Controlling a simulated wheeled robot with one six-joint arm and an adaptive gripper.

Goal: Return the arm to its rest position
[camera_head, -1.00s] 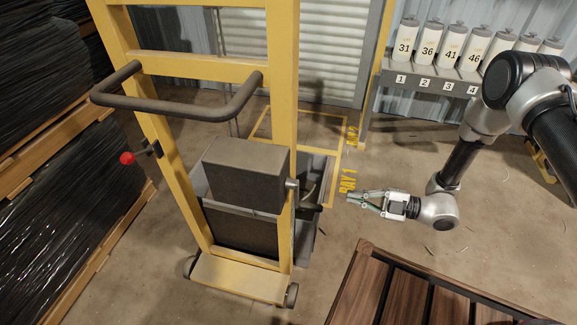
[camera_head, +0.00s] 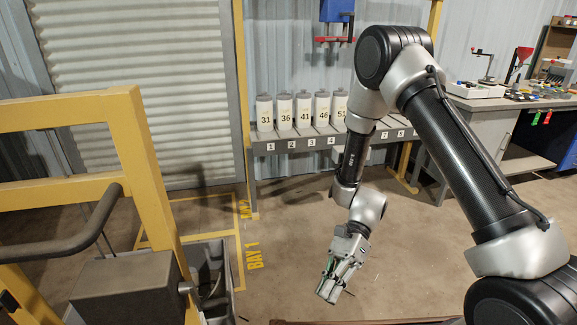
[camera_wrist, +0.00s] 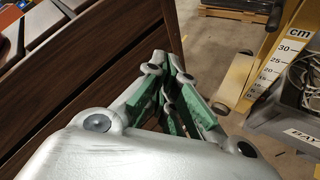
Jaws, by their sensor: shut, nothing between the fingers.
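My gripper (camera_head: 330,290) hangs at the end of my arm in the head view, pointing down in front of the numbered bench. Its fingers are closed together and nothing is between them. In the wrist view my gripper (camera_wrist: 187,95) shows green finger pads, close to each other, with brown wooden slats beside and below it. My arm is bent, with its elbow high at the right of the head view.
A yellow lift frame (camera_head: 150,190) and a grey bin (camera_head: 215,270) stand at left. A bench (camera_head: 330,140) with several numbered bottles is behind. Slatted wood (camera_wrist: 100,70) lies close to the gripper. Floor between bin and gripper is clear.

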